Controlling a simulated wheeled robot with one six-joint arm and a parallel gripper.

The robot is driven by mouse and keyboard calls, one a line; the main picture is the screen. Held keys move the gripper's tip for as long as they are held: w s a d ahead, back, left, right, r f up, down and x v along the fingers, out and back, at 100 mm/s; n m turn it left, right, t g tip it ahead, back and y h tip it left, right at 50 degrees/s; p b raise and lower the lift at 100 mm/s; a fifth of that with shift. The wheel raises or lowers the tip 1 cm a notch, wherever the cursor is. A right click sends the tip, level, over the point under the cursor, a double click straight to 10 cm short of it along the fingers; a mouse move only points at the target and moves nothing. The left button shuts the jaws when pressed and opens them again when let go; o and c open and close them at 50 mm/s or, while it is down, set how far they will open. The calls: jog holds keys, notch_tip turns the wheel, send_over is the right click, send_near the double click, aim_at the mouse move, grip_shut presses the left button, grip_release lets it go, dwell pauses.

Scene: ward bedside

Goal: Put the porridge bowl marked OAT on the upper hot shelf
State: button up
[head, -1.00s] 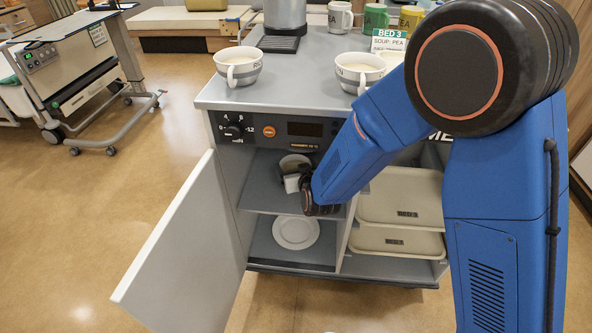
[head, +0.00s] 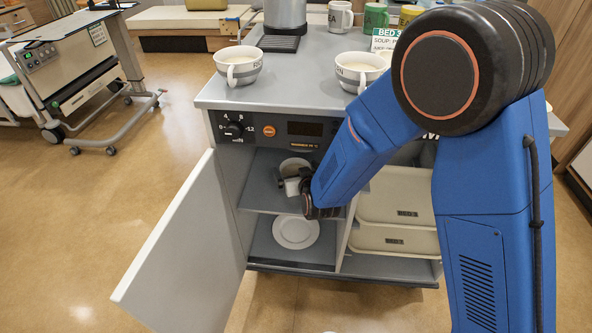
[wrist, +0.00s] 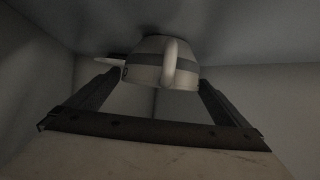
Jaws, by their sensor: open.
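A pale bowl with a grey band (wrist: 148,62) and a handle stands on the upper shelf (head: 262,197) of the open cabinet. It also shows partly in the head view (head: 294,164), behind my gripper. The wrist picture looks upside down, with the shelf surface at its top. My gripper (head: 296,181) is inside the upper compartment, its jaws open. In the wrist view my gripper's fingers (wrist: 156,98) are spread to either side of the bowl, with gaps showing. I cannot read any marking on this bowl.
The cabinet door (head: 180,250) stands open at left. A white plate (head: 296,232) lies on the lower shelf. Two bowls, left (head: 238,66) and right (head: 358,70), and several mugs stand on top. Trays (head: 395,240) fill the right bay. The compartment walls are close around my gripper.

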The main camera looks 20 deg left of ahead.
jog(key=v, duration=1.1)
jog(key=shift+s+d, duration=0.25)
jog(key=shift+s, duration=0.05)
